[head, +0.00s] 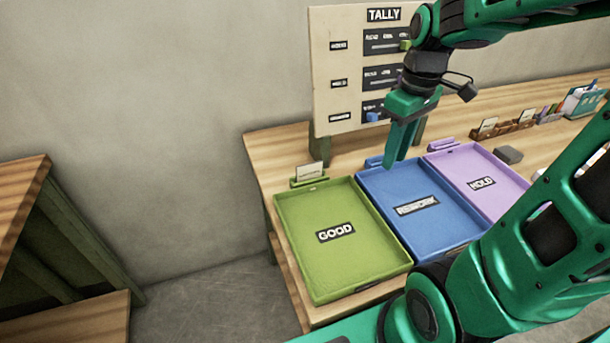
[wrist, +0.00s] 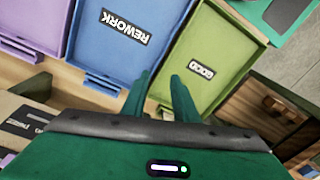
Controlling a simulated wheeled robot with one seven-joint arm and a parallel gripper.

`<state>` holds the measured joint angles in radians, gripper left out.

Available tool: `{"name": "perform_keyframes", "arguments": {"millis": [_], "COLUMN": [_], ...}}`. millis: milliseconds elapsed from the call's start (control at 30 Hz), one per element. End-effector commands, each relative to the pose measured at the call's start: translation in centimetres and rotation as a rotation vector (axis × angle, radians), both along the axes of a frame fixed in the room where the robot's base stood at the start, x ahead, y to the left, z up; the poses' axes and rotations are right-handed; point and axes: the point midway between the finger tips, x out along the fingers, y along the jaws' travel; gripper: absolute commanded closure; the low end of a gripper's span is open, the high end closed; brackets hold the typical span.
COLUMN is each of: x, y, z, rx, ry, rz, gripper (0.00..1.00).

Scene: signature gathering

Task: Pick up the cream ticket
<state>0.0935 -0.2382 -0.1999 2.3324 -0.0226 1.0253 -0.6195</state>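A small cream ticket (head: 309,171) stands upright in a green clip at the back edge of the green GOOD tray (head: 310,271). My gripper (head: 391,160) points down above the back of the blue REWORK tray (head: 440,247), to the right of this ticket and apart from it. In the wrist view my gripper (wrist: 162,84) shows two separated fingers with nothing visible held between them. I cannot make out the cream ticket in the wrist view. Other pale cards (head: 488,124) stand in brown holders further right.
A purple HOLD tray (head: 478,178) lies right of the blue one. The upright TALLY board (head: 345,65) stands behind the trays, close to my gripper. A grey block (head: 508,155) and a teal organiser (head: 583,102) are further right. A wooden shelf unit (head: 35,200) stands left.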

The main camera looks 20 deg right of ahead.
Motion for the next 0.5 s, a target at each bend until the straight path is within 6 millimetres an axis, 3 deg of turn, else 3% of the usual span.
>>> {"name": "perform_keyframes", "arguments": {"millis": [33,200,333,500], "x": [2.3,9.0,12.6,15.1], "y": [1.1,5.4,8.6,11.3], "z": [-0.1,-0.5,-1.0,-1.7], "rx": [0.006,0.035,0.054,0.072], "ry": [-0.003,-0.042,-0.07,-0.096], "rz": [0.141,0.63,0.927,1.155], "gripper": [0.73,0.73,0.73,0.73]}}
